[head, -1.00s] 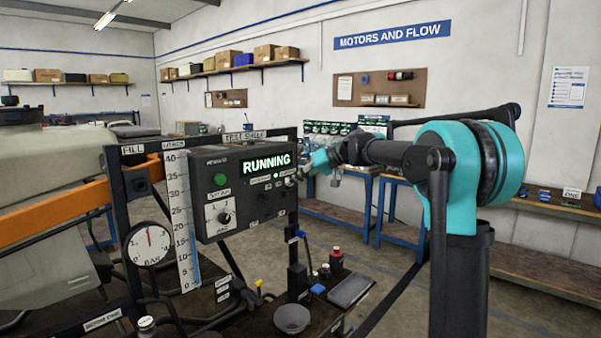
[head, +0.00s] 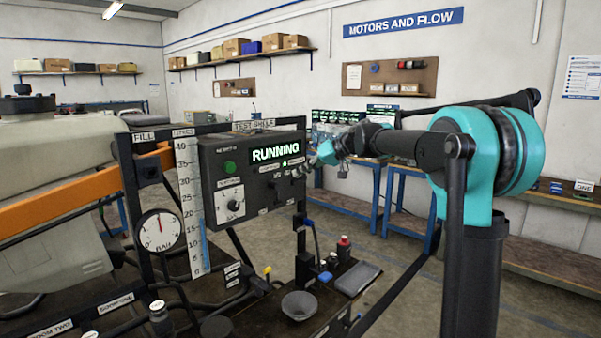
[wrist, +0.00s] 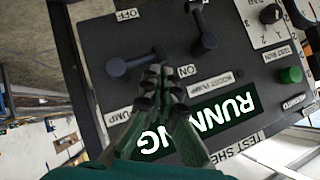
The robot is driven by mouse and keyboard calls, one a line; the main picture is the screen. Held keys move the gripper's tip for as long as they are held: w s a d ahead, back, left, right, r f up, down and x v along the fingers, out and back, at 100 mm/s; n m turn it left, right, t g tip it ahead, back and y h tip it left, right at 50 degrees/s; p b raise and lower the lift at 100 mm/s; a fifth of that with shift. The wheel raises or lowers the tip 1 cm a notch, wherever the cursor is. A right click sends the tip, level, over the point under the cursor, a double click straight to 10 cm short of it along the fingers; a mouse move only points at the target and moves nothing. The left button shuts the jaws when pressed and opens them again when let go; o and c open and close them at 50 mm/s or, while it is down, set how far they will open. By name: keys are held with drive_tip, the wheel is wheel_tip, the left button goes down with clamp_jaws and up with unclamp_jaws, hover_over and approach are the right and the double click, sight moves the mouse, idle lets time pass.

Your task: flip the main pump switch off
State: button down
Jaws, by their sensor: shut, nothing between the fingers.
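The dark control box (head: 212,160) has a lit green RUNNING display (head: 275,152). In the wrist view the box appears upside down, with two dark lever switches. The main pump switch (wrist: 117,67) is the left one there, between an OFF label (wrist: 127,14) and an ON label (wrist: 187,70); its name label is partly covered, leaving "PUMP" readable. Its knob points left in that view. My gripper (wrist: 160,72) is shut and empty, its tips close beside the lever's right end; contact is unclear. In the head view my gripper (head: 302,170) is at the box's right side.
The boost pump switch (wrist: 205,40) is close to the right of my fingertips in the wrist view. A green button (wrist: 291,75) and a rotary dial (head: 231,204) are on the same panel.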

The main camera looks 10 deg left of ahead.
drive_tip(key=shift+s+a+f+n+t+h, duration=0.15)
drive_tip(key=shift+s+f+n+t+h, duration=0.15)
drive_tip(key=shift+n+h, duration=0.15)
wheel_tip(320, 180, down, 7)
drive_tip(key=n+t+h, duration=0.5)
drive_tip(key=n+t, duration=0.2)
drive_tip(key=t, duration=0.1)
drive_tip(key=shift+w+t, duration=0.25)
drive_tip(key=shift+t, duration=0.05)
idle(0.5)
drive_tip(key=shift+h, duration=0.25)
idle(0.5)
